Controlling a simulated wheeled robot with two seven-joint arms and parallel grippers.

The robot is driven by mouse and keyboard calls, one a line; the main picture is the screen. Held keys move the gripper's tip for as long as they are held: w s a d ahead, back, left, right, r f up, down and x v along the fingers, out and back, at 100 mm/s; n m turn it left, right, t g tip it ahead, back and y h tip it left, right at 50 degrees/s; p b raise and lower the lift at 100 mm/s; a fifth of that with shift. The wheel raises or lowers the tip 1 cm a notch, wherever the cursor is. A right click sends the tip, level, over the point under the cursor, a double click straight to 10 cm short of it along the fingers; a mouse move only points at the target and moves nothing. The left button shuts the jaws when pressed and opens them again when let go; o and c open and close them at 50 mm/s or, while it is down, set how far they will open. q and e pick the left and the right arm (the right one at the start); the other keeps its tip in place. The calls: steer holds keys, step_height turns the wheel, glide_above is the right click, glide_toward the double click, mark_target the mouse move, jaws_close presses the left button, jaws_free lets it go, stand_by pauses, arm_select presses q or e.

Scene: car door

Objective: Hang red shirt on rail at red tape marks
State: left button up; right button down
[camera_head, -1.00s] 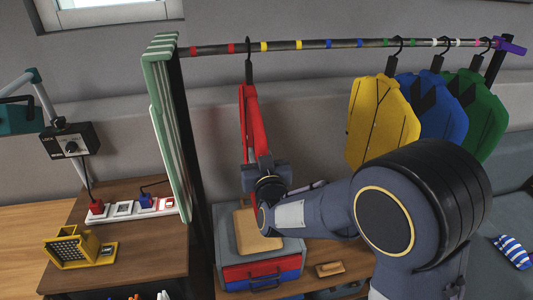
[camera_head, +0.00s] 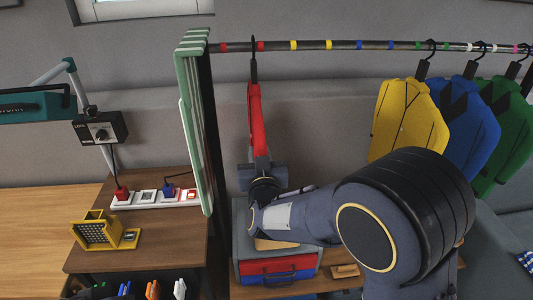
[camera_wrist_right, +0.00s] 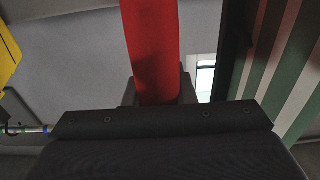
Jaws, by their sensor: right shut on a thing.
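The red shirt (camera_head: 256,120) hangs edge-on from a dark hanger near the left end of the rail (camera_head: 325,45). The hanger's hook (camera_head: 253,45) overlaps the rail between the two red tape marks (camera_head: 224,47) (camera_head: 261,46), close to the right one. I cannot tell whether the hook rests on the rail. My right gripper (camera_head: 262,168) is shut on the lower part of the red shirt. In the right wrist view the red shirt (camera_wrist_right: 152,50) rises from the dark gripper (camera_wrist_right: 158,98); its fingertips are mostly hidden. My left gripper is not in view.
A green-and-white striped panel (camera_head: 191,125) stands close left of the red shirt. Yellow (camera_head: 408,120), blue (camera_head: 462,125) and green (camera_head: 508,120) shirts hang at the right. A toolbox (camera_head: 280,270) lies below my right arm. The rail between red and yellow shirts is free.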

steer(key=shift+a, duration=1.35)
steer(key=shift+f, duration=0.2)
steer(key=c, duration=1.1)
jaws_free()
steer(key=shift+c, duration=0.2)
steer(key=shift+f, duration=0.1)
